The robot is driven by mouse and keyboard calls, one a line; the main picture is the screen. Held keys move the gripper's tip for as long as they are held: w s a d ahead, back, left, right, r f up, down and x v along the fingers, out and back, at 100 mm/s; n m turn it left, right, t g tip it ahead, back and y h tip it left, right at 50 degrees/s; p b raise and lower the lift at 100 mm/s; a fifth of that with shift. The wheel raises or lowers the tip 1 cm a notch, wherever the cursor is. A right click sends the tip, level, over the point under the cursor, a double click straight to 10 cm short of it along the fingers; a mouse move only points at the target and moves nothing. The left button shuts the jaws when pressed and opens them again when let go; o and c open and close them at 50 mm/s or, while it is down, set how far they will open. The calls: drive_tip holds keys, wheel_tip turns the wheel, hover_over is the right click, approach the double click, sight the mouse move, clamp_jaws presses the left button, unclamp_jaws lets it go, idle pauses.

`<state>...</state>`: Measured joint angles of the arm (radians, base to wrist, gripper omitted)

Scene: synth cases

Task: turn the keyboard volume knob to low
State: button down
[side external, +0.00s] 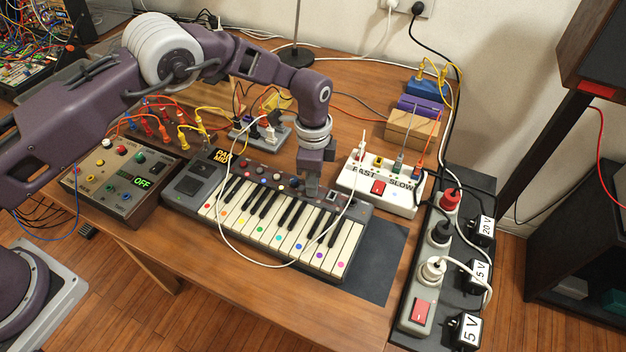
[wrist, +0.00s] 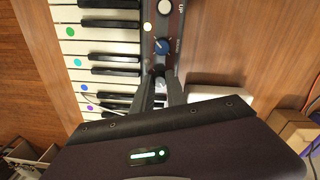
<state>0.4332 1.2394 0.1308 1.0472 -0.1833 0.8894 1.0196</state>
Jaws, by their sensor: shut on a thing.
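The small keyboard (side external: 272,220) lies on the wooden table, its white keys marked with coloured dots. My gripper (side external: 309,190) points down at the right part of its control panel. In the wrist view my gripper (wrist: 160,88) is shut on a small grey knob (wrist: 160,83) on the panel. The fingers cover part of this knob, and its pointer and label cannot be read. A blue knob (wrist: 161,46) with a pointer mark sits beside it, clear of the fingers.
A white box marked FAST and SLOW (side external: 348,181) stands close right of my gripper. A white cable (side external: 222,232) loops across the keys. A control box showing OFF (side external: 103,202) stands left, and a power strip (side external: 415,300) right. A dark mat (side external: 385,262) lies right of the keyboard.

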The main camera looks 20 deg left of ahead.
drive_tip(key=n, duration=0.4)
drive_tip(key=shift+n, duration=0.3)
drive_tip(key=n, duration=1.5)
drive_tip(key=shift+t, duration=0.3)
drive_tip(key=n, duration=1)
drive_tip(key=shift+n, duration=0.3)
drive_tip(key=n, duration=0.4)
drive_tip(key=shift+d+n, duration=0.1)
drive_tip(key=shift+n, duration=2.3)
